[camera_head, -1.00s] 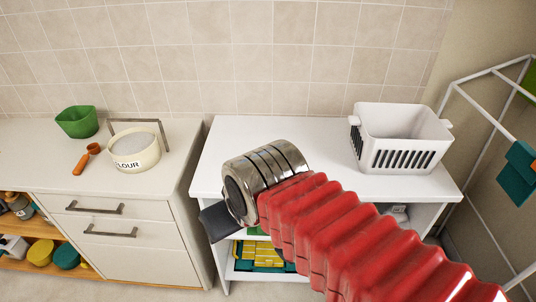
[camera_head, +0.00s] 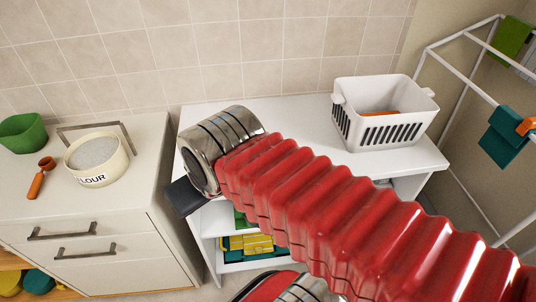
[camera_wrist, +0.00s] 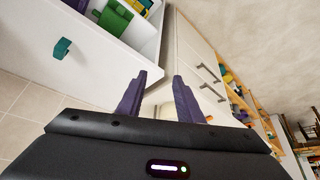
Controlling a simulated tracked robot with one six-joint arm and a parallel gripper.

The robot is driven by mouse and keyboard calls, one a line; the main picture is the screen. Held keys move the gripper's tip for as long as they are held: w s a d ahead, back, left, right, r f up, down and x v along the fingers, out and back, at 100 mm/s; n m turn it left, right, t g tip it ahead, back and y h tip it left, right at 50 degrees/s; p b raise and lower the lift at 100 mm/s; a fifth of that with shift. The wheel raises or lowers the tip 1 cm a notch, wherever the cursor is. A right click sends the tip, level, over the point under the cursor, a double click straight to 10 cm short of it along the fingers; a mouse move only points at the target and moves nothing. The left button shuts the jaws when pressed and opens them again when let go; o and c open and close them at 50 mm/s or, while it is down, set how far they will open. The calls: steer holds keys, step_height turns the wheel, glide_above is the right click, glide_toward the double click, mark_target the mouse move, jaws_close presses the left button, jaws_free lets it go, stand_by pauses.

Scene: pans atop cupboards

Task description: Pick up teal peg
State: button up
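A small teal thing, seemingly the teal peg (camera_wrist: 62,48), lies on the white top of the shelf unit (camera_wrist: 88,62) in the wrist view. It is left of and beyond my gripper (camera_wrist: 158,82), apart from it. My two dark purple fingers stand apart with nothing between them, so the gripper is open and empty. In the head view my red arm covers much of the white unit's top (camera_head: 300,115). The peg does not show there. My fingers are also hidden in that view.
A white slotted basket (camera_head: 385,118) with something orange inside stands at the unit's right. A counter at left holds a flour pot (camera_head: 97,158), a green bowl (camera_head: 22,132) and an orange-handled tool (camera_head: 40,178). A white rack with a teal cloth (camera_head: 503,138) stands at right.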

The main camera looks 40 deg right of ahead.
steer(key=shift+o, duration=0.9)
steer(key=shift+w+d, duration=0.25)
steer(key=shift+d, duration=0.05)
steer(key=w+d+m+g+h, duration=0.1)
steer(key=w+d+m, duration=0.1)
steer(key=d, duration=1)
steer(key=w+d+f+m+g+h, duration=0.1)
steer(key=w+d+m, duration=0.2)
steer(key=d, duration=0.9)
steer(key=shift+w+m+h, duration=0.25)
steer(key=shift+m+h, duration=0.05)
steer(key=shift+m, duration=0.6)
steer(key=shift+f, duration=0.1)
steer(key=x, duration=0.7)
steer(key=shift+w+f, duration=0.2)
steer(key=shift+f, duration=0.1)
steer(key=shift+w+d+f, duration=0.1)
steer(key=shift+w+f, duration=0.05)
steer(key=shift+f, duration=0.25)
